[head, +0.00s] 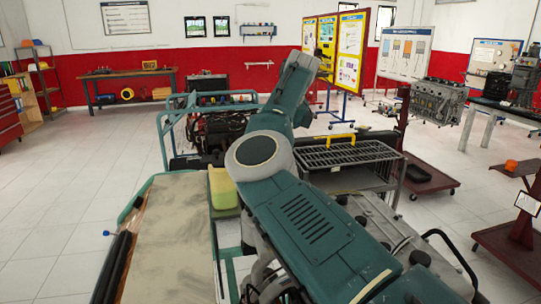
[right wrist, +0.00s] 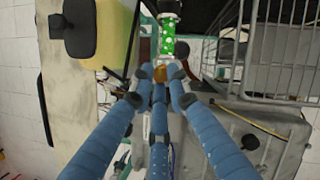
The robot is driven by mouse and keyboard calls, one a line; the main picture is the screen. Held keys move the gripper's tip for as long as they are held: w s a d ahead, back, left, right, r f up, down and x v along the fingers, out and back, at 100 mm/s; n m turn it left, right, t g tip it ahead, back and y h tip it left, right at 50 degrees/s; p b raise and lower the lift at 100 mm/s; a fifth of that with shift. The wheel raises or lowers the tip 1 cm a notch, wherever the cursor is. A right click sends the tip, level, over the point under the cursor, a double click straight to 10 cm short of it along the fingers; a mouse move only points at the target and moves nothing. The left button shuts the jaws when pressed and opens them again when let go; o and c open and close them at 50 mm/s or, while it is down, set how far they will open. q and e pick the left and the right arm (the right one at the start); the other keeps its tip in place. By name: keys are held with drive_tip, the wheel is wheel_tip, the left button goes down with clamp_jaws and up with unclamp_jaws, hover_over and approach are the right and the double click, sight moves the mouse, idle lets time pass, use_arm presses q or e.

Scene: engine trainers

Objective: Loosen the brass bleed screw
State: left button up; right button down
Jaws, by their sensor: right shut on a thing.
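The brass bleed screw (right wrist: 160,74) shows as a small brass-coloured piece in the right wrist view, between the fingertips. My right gripper (right wrist: 160,82) has its blue fingers closed in around it, and dark fingertips cover part of it. Its threads and seat are hidden. In the head view my right arm covers the middle of the scene, and neither the screw nor the right gripper can be made out. My left gripper is in neither view.
A green, white-dotted cylinder (right wrist: 168,42) stands just beyond the fingertips. A wire rack (head: 350,155) is close on the right. A yellow-green container (head: 222,188) sits by the bare bench top (head: 170,235). An engine (head: 215,132) stands in a teal frame behind.

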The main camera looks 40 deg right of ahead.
drive_tip(key=shift+d, duration=0.1)
idle(0.4)
drive_tip(key=c, duration=1.7)
unclamp_jaws()
drive_tip(key=shift+r, duration=0.1)
drive_tip(key=v, duration=1.1)
drive_tip(key=shift+s+d+r, duration=0.15)
drive_tip(key=shift+s+r, duration=0.1)
drive_tip(key=shift+r, duration=0.1)
drive_tip(key=shift+r, duration=0.1)
